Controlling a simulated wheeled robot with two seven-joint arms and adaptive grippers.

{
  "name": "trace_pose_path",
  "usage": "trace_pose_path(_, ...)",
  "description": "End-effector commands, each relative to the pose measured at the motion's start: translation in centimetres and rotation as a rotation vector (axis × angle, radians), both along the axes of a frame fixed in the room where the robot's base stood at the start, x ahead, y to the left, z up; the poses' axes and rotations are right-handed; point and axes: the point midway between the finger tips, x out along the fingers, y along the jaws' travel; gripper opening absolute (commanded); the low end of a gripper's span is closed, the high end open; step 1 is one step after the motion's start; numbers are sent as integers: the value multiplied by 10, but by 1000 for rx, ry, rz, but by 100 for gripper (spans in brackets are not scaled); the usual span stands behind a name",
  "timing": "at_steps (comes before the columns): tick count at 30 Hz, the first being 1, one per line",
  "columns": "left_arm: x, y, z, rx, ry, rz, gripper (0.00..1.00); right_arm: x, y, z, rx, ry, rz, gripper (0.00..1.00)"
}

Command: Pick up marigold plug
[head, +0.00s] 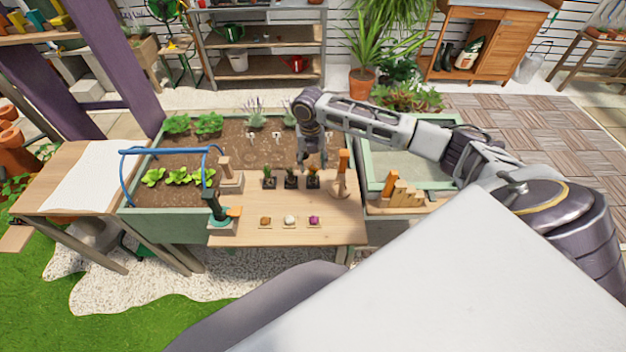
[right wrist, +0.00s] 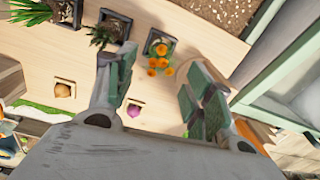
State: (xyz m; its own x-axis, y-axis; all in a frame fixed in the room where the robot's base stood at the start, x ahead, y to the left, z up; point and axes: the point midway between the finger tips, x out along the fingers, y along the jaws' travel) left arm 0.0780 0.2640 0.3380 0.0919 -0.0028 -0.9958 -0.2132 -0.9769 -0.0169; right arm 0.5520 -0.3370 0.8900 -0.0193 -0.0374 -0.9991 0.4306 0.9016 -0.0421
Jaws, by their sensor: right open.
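The marigold plug (head: 313,180), with orange flowers in a small dark square pot, stands upright at the right end of a row of three plugs on the wooden table. My right gripper (head: 312,160) is just above and behind it, pointing down. In the right wrist view the gripper (right wrist: 160,88) is open and empty. The marigold plug (right wrist: 159,62) shows beyond the gap between its fingers, apart from them. My left gripper is not in view.
Two green plugs (head: 269,179) (head: 291,179) stand close to the left. A wooden stand with an orange-handled tool (head: 343,165) is close on the right. Small brown, white and purple items (head: 289,221) lie nearer the table's front. A planter (head: 165,225) borders the table.

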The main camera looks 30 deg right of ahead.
Motion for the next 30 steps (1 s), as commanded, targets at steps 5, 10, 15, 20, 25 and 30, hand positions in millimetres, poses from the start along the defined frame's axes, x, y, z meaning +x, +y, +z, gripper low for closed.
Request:
trace_pose_path(5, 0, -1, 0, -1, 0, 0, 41, 0, 0, -15, 0, -1, 0, 52)
trace_pose_path(10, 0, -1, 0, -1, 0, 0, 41, 0, -1, -18, 0, -1, 1, 52)
trace_pose_path(15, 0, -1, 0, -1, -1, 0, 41, 0, -1, -18, 0, -1, 1, 52)
trace_pose_path(20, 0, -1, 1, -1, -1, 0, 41, 0, -1, -21, 0, 0, 0, 52)
trace_pose_path(25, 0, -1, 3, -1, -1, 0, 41, 1, -2, -34, 0, 1, 1, 52)
trace_pose_path(30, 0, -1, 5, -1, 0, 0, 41, 4, -3, -53, 0, 1, -1, 52)
